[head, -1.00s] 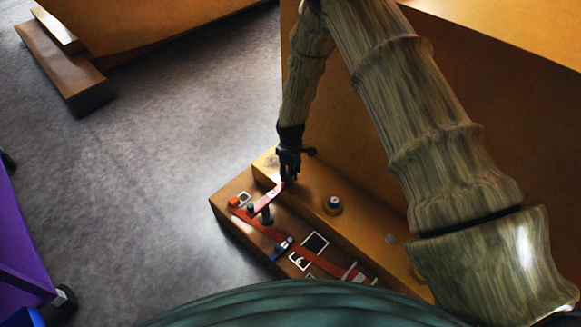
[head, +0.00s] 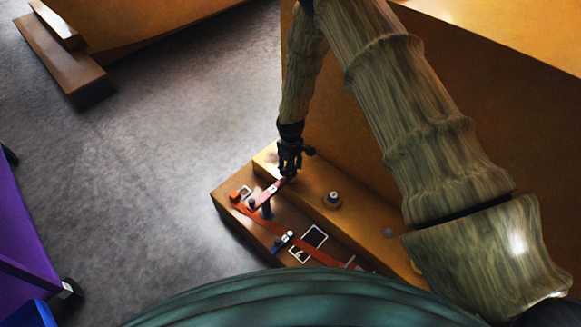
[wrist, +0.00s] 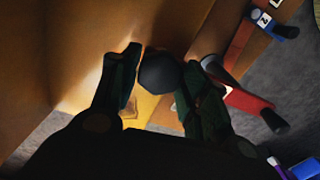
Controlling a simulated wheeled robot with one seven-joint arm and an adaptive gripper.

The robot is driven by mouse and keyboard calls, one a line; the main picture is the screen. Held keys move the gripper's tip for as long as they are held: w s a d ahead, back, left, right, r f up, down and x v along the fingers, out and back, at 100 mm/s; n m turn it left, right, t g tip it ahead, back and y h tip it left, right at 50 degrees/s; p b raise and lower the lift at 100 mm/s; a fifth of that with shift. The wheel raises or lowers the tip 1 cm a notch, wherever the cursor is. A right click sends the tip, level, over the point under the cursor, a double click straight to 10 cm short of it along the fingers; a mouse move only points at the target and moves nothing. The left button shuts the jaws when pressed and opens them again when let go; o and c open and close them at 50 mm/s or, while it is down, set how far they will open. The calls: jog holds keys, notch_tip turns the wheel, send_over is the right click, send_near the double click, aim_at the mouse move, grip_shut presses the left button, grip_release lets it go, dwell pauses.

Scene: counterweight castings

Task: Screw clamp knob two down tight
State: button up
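A dark round knob (wrist: 158,72) sits between the two fingers of my gripper (wrist: 158,88) in the wrist view. A thin lit gap shows beside the left finger; the right finger is close to the knob's edge, and contact there is unclear. In the head view my gripper (head: 289,170) points down at the far end of the brown casting, hiding this knob. A red clamp strap (head: 269,193) lies just below the fingertips. The wrist view also shows a red strap (wrist: 247,102) with a dark handle.
A second knob with a pale top (head: 333,198) stands on the ledge to the right. Another red bar with a blue piece (head: 283,241) and white-framed labels (head: 314,236) lies nearer me. A tall orange-brown block rises behind. A purple cart (head: 22,235) stands at left; grey floor lies between.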

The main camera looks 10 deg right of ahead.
jog(key=o, duration=0.3)
jog(key=shift+r, duration=0.1)
notch_tip(320, 180, up, 7)
jog(key=shift+f, duration=0.1)
jog(key=shift+r, duration=0.25)
dwell(0.3)
dwell(0.4)
